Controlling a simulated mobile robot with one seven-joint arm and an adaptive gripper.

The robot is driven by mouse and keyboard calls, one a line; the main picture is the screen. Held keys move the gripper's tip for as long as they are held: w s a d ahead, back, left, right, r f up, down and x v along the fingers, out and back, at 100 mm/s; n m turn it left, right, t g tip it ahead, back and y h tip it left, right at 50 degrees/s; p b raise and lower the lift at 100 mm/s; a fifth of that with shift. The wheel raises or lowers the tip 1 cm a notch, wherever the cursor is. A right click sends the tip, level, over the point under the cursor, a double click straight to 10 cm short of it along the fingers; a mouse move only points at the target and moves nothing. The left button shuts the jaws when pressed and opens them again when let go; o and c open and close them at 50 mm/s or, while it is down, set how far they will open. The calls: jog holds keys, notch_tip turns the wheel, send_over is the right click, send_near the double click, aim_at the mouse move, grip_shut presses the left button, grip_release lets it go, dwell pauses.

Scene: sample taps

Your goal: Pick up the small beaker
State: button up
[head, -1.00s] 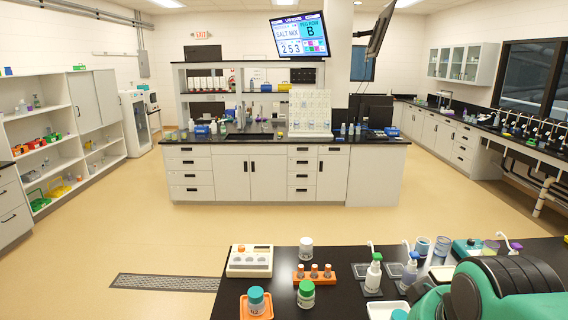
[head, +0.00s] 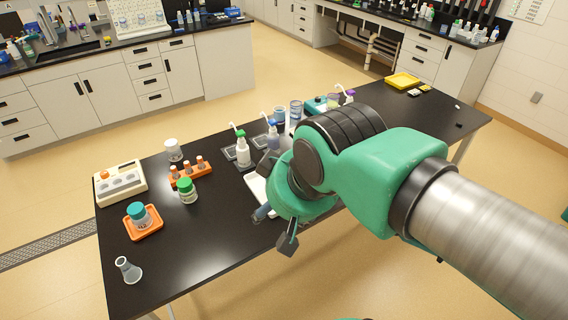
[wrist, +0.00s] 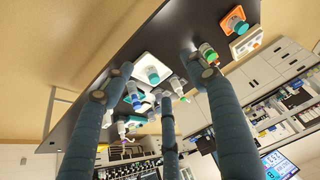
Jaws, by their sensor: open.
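Two clear bluish beakers stand at the back middle of the black table, just left of my arm in the head view. The left one (head: 279,115) looks shorter than the right one (head: 296,110), so it seems to be the small beaker. I cannot tell the beakers apart surely in the wrist view. My gripper (head: 275,228) is open and empty, in front of the beakers and apart from them, near the table's front edge. It is partly hidden behind my green wrist. In the wrist view its fingers (wrist: 155,72) are spread, with table items beyond them.
A teal-lidded jar (head: 138,215) is on an orange tray (head: 150,234). A white tray (head: 256,187) is partly hidden.

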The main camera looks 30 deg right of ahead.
jog(key=w+d+f+n+g, duration=0.15)
jog(key=w+d+f, duration=0.25)
jog(key=w+d, duration=0.4)
jog(key=w+d+f+g, duration=0.25)
jog(key=w+d, duration=0.35)
jog(key=w, duration=0.4)
jog(key=w+d+f+n, duration=0.1)
jog(key=w+d+f, duration=0.2)
jog(key=d+f, duration=0.6)
jog(key=w+d+f+n+g, duration=0.1)
jog(key=w+d+f, duration=0.3)
jog(key=d+f, duration=0.5)
jog(key=shift+f+g, duration=0.3)
jog(key=shift+f, duration=0.5)
jog(key=shift+f+b, duration=0.95)
jog(key=shift+f, duration=3.3)
